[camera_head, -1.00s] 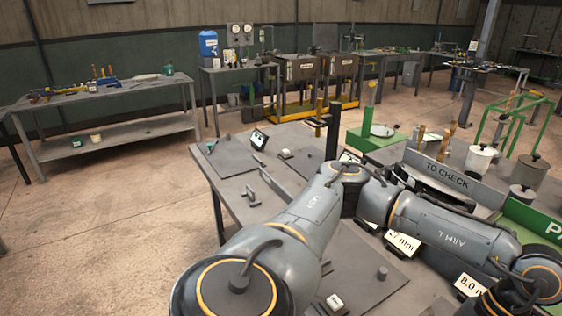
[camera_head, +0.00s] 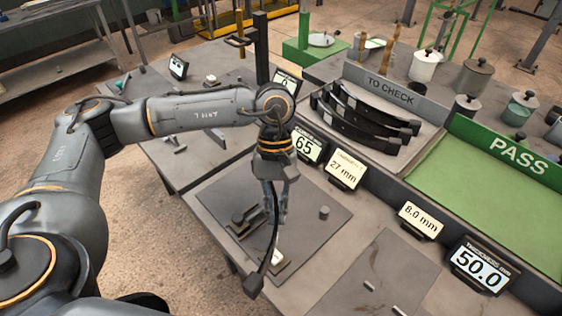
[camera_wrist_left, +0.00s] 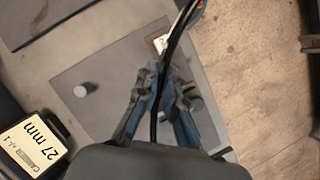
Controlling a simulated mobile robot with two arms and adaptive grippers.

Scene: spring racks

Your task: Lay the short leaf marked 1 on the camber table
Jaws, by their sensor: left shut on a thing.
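My left gripper (camera_head: 276,212) is shut on a long, dark, curved leaf (camera_head: 262,265), which hangs steeply tilted above the plate beside the 27 mm sign (camera_head: 346,170); I take this plate to be the camber table (camera_head: 308,238). The plate bears a short round peg (camera_head: 324,212), a block with a white label (camera_head: 277,258) and a dark post fixture (camera_head: 240,222). In the left wrist view the leaf (camera_wrist_left: 172,50) runs between the fingers (camera_wrist_left: 155,100). No number is readable on it. Whether its lower end touches anything, I cannot tell. My right gripper is out of view.
The TO CHECK tray (camera_head: 365,75) holds several dark curved leaves (camera_head: 362,122). The green PASS tray (camera_head: 462,185) looks empty. A 65 display (camera_head: 305,145), an 8.0 mm card (camera_head: 419,218) and a 50.0 display (camera_head: 481,268) stand along the bench.

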